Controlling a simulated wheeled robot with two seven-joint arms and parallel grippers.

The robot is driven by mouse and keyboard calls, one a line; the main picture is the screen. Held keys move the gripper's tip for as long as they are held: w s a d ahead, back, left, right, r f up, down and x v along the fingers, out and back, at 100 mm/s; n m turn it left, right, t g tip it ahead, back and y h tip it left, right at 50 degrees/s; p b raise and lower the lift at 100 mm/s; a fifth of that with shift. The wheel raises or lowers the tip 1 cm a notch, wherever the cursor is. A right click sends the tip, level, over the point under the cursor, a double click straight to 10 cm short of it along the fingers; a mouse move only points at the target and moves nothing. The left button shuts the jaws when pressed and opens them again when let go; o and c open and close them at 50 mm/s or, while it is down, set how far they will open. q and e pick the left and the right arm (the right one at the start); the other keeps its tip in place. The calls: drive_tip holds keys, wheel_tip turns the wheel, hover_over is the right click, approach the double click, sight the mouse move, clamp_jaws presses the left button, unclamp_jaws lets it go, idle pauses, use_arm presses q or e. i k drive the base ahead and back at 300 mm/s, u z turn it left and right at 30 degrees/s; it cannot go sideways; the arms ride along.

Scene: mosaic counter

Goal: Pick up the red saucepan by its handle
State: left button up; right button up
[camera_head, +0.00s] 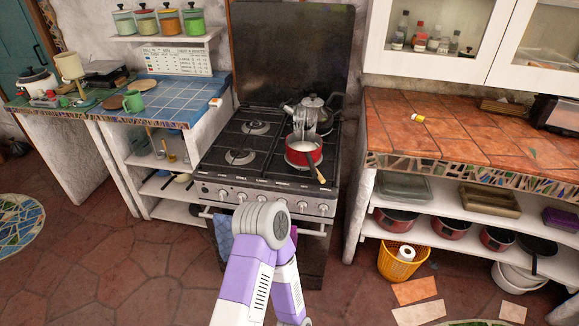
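The red saucepan (304,153) stands upright on the front right of the stove, with pale contents inside. A light wooden handle or utensil (320,174) shows at its front right, angled towards the stove's front edge; I cannot tell which it is. A grey, see-through shape (305,122) stands just behind the pan's rim and is too small to make out. Neither gripper can be made out. One of my white and purple arms bends in front of the oven, below the saucepan and apart from it.
A grey kettle (316,107) stands behind the saucepan on the black stove (224,177). The left burners are clear. A blue-tiled counter (181,97) lies left, an orange-tiled counter (455,135) right. A yellow basket (394,266) stands on the floor at right.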

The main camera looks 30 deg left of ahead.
sight(303, 147)
drive_tip(key=u, duration=1.25)
